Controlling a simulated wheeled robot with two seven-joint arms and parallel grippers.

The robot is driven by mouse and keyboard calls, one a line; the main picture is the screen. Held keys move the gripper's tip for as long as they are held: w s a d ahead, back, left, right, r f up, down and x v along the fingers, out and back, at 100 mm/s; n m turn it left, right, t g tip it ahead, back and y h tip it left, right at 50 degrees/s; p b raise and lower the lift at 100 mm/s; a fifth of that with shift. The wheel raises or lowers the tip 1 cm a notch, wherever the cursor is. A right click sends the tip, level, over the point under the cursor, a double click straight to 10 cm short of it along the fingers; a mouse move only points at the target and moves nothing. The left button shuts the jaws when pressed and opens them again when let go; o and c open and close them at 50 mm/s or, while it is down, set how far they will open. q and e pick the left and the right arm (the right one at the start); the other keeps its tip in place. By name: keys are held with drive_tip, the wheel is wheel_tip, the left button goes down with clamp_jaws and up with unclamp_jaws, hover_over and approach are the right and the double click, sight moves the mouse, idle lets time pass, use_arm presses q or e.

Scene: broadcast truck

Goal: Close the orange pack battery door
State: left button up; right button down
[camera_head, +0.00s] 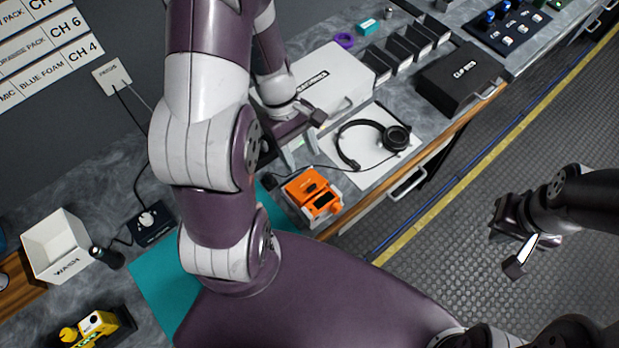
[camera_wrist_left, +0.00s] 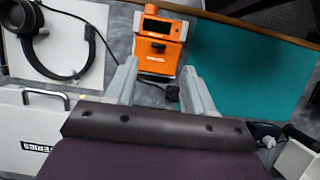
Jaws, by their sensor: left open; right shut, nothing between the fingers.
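The orange pack (camera_head: 323,204) sits in a pale holder on the counter, right of the teal mat. It has a dark screen and a small dark part on its orange face. In the left wrist view the orange pack (camera_wrist_left: 153,68) lies just beyond the fingertips, screen end farthest away. I cannot tell how far its battery door stands open. My left gripper (camera_head: 295,153) is open and empty, beside the pack; its two pale fingers also show in the wrist view (camera_wrist_left: 158,72). My right gripper (camera_head: 520,256) is shut and empty, over the floor at right.
A headset (camera_head: 394,138) on a white sheet and a white case (camera_head: 345,78) are close to the left gripper. The teal mat (camera_wrist_left: 235,65) is bare beside the pack. A dark case (camera_head: 455,80), a white bin (camera_head: 58,243) and a yellow pack (camera_head: 97,322) stand farther off.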

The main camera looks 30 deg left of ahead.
use_arm(q)
hover_over(311, 186)
drive_tip(key=w+a, duration=0.1)
drive_tip(key=a, duration=0.2)
drive_tip(key=f, duration=0.5)
drive_tip(key=shift+d+b, duration=0.2)
drive_tip(key=shift+b, duration=0.1)
drive_tip(key=x, duration=0.4)
drive_tip(key=shift+s+d+r+b, duration=0.1)
drive_tip(key=shift+s+d+b, duration=0.05)
drive_tip(key=shift+d+b, duration=0.2)
drive_tip(key=shift+a, duration=0.15)
use_arm(e)
drive_tip(key=shift+w+a+f, duration=0.25)
drive_tip(key=shift+a+f, duration=0.1)
drive_tip(key=shift+f, duration=0.35)
